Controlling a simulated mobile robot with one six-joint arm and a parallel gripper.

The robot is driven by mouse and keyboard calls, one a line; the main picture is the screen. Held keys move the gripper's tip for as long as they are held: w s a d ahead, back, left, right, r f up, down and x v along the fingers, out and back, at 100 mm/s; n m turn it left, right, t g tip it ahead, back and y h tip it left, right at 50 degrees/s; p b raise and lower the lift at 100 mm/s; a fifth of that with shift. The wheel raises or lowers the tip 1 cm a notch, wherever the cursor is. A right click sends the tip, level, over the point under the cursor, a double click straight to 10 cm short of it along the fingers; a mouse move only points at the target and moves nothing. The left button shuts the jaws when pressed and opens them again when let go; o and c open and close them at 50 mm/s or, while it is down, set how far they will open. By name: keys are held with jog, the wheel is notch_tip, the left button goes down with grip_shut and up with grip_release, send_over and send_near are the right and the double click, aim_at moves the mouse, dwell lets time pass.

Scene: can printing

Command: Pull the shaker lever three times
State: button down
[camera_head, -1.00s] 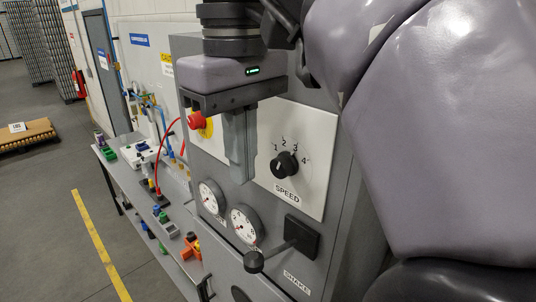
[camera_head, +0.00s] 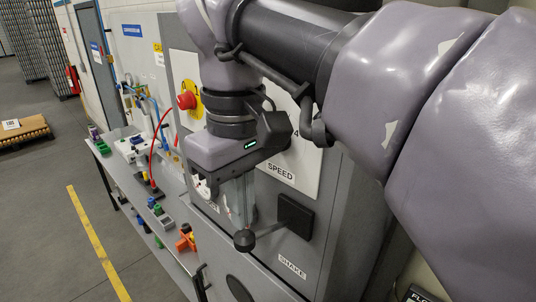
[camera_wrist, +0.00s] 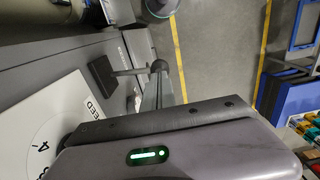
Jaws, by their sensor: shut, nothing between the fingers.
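The shaker lever is a dark rod with a round black knob (camera_head: 244,240), reaching out from a square black block (camera_head: 295,215) on the grey machine front, above the SHAKE label (camera_head: 292,267). In the wrist view the knob (camera_wrist: 160,66) and the block (camera_wrist: 102,75) also show. My gripper (camera_head: 242,224) points down with its fingers shut and empty. Its fingertips are just above the knob and overlap it in the picture; I cannot tell if they touch. In the wrist view the fingers (camera_wrist: 164,90) reach toward the knob.
A red stop button (camera_head: 187,100) is at the upper left. A grey bench (camera_head: 120,165) with small coloured parts stands left of the machine. The floor beyond is open.

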jog(key=shift+d+f, duration=0.2)
jog(key=shift+f, duration=0.55)
jog(key=shift+a, duration=0.1)
jog(key=shift+s+f, duration=0.1)
jog(key=shift+f, duration=0.05)
jog(key=shift+s+a+f+t+h+b, duration=0.2)
jog(key=shift+s+f+t+h+b, duration=0.1)
jog(key=shift+f+t+b, duration=0.15)
notch_tip(320, 180, down, 10)
jog(key=s+a+t+h+b, duration=0.1)
jog(key=t+h+b, duration=0.2)
jog(key=t+h, duration=0.1)
jog(key=shift+s+a+r+t+h, duration=0.3)
jog(key=shift+s+t, duration=0.1)
jog(key=shift+t, duration=0.15)
jog(key=shift+f, duration=0.15)
